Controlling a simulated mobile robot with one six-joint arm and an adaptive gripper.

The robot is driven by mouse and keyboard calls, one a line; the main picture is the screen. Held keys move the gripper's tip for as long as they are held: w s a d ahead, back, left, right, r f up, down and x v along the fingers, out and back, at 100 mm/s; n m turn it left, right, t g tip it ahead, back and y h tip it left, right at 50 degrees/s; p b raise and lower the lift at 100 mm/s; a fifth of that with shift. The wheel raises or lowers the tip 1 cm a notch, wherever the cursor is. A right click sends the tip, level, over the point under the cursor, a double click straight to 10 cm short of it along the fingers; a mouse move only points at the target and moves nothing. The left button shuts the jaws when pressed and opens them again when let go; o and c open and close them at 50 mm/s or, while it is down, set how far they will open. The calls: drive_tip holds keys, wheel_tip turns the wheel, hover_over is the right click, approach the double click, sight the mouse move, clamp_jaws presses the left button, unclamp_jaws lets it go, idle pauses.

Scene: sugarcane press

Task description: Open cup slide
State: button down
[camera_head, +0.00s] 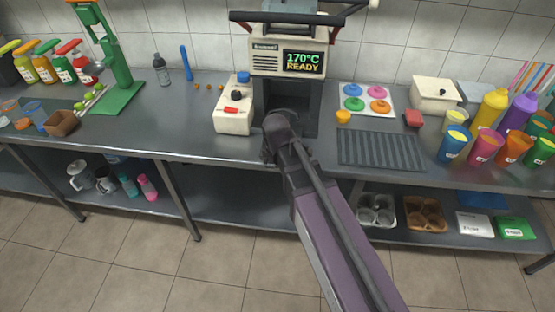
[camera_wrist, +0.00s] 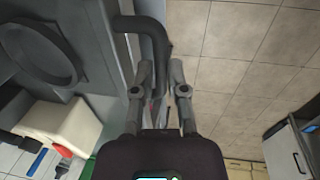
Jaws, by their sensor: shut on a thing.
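The cup sealing machine (camera_head: 262,62) stands on the counter, its display reading "170°C READY". My gripper (camera_head: 270,150) is at the front of the machine's base, by the counter's front edge; my arm hides much of this spot. In the wrist view, my gripper (camera_wrist: 158,68) is shut on the dark bent handle (camera_wrist: 152,32) of the cup slide. A grey plate with a round ring (camera_wrist: 45,45) lies left of the handle. The head view does not show clearly how far the slide is out.
A white box with a red switch (camera_head: 234,118) stands close left of the machine. A dark ribbed mat (camera_head: 380,150) lies to the right, with several colored cups beyond it. A lower shelf (camera_head: 225,195) runs below the counter. The floor in front is clear.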

drive_tip(key=c, duration=0.7)
unclamp_jaws()
drive_tip(key=shift+w, duration=0.25)
